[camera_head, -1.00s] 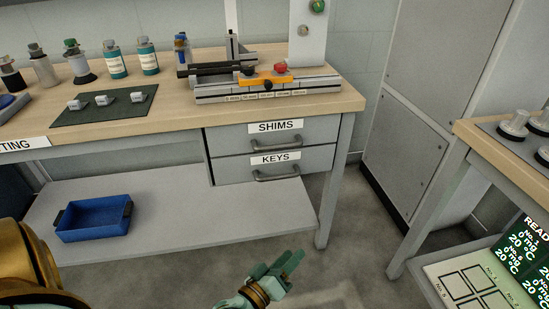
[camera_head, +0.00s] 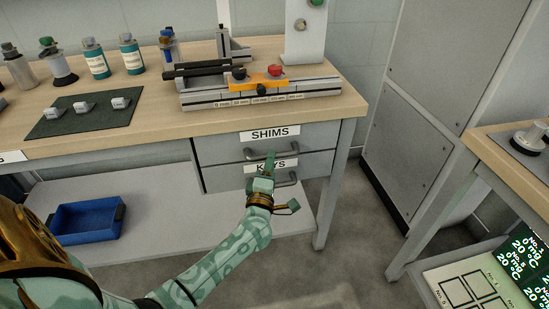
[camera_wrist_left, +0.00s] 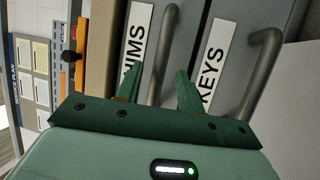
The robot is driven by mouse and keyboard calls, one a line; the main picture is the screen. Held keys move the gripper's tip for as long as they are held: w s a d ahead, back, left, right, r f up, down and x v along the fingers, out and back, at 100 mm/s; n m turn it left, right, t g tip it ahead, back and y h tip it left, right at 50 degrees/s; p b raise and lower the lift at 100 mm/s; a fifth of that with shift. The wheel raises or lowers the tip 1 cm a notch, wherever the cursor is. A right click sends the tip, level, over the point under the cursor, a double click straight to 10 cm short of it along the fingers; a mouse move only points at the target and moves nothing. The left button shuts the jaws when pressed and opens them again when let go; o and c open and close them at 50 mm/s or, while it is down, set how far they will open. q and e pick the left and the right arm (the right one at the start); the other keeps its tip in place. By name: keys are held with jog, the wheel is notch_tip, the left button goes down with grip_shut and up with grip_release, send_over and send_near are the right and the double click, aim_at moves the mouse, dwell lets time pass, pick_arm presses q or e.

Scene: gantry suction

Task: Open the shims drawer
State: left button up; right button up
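The shims drawer (camera_head: 228,146) is the upper of two grey drawers under the bench top and looks shut. Its white SHIMS label (camera_head: 270,134) sits above a curved bar handle (camera_head: 262,154). My left gripper (camera_head: 269,163) is in front of the drawers, its fingertips near the shims handle and over part of the KEYS label. In the left wrist view its green fingers (camera_wrist_left: 157,85) are spread apart, with the shims handle (camera_wrist_left: 160,60) between them. I cannot tell whether they touch it. My right gripper is not in view.
The keys drawer (camera_head: 222,178) with its own handle (camera_head: 287,180) is just below. A bench leg (camera_head: 328,205) stands to the right. A blue bin (camera_head: 88,222) sits on the lower shelf. A second table (camera_head: 515,170) is at the far right.

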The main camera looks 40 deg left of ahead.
pick_arm(q)
jog(key=x, duration=0.3)
jog(key=shift+w+b, duration=0.1)
jog(key=shift+b, duration=0.2)
jog(key=shift+w+a+r, duration=0.1)
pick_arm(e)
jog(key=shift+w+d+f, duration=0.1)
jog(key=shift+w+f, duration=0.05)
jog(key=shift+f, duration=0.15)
